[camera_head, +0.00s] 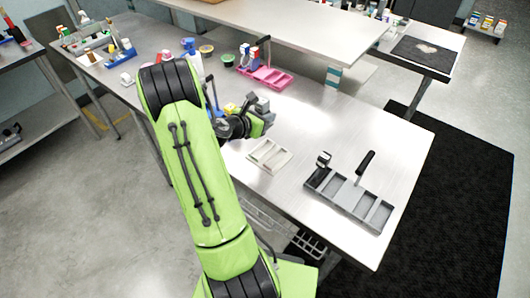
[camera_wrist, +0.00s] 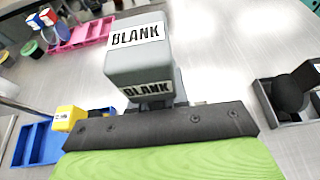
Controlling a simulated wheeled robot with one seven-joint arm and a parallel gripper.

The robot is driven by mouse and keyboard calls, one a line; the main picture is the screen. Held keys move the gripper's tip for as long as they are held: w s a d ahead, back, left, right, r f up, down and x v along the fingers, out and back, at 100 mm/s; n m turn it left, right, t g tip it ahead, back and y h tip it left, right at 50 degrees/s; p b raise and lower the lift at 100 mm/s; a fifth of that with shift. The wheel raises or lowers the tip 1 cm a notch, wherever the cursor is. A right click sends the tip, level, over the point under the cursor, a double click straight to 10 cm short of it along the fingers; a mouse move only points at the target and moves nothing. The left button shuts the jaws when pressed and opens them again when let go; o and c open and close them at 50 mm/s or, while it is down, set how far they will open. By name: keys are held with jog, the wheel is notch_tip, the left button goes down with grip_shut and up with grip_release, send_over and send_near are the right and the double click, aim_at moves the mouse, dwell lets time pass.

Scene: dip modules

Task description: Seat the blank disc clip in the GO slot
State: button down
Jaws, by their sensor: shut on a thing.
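The blank disc clip is a grey block with BLANK labels (camera_wrist: 140,50) in the wrist view. It also shows in the head view as a small grey block (camera_head: 262,104) above the table. My gripper (camera_head: 258,120) is shut on it; in the wrist view the dark gripper bar and green pad cover its lower part. A grey rack with several slots (camera_head: 348,202) lies at the table's right, with a grey-black clip (camera_head: 323,160) at its left end and a black handle. No GO label is legible, so I cannot tell which slot is GO.
A pale tray with slots (camera_head: 268,155) lies between my gripper and the grey rack. A pink rack (camera_head: 272,78) stands behind. A yellow clip (camera_wrist: 68,118) is by a blue rack (camera_wrist: 38,145) at left. The steel table between pink and grey racks is clear.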

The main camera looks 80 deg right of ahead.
notch_tip(320, 180, down, 10)
jog(key=shift+f+b, duration=0.15)
jog(key=shift+b, duration=1.05)
jog(key=shift+w+d, duration=0.1)
jog(key=c, duration=1.6)
grip_release()
jog(key=shift+f, duration=0.1)
jog(key=o, duration=0.5)
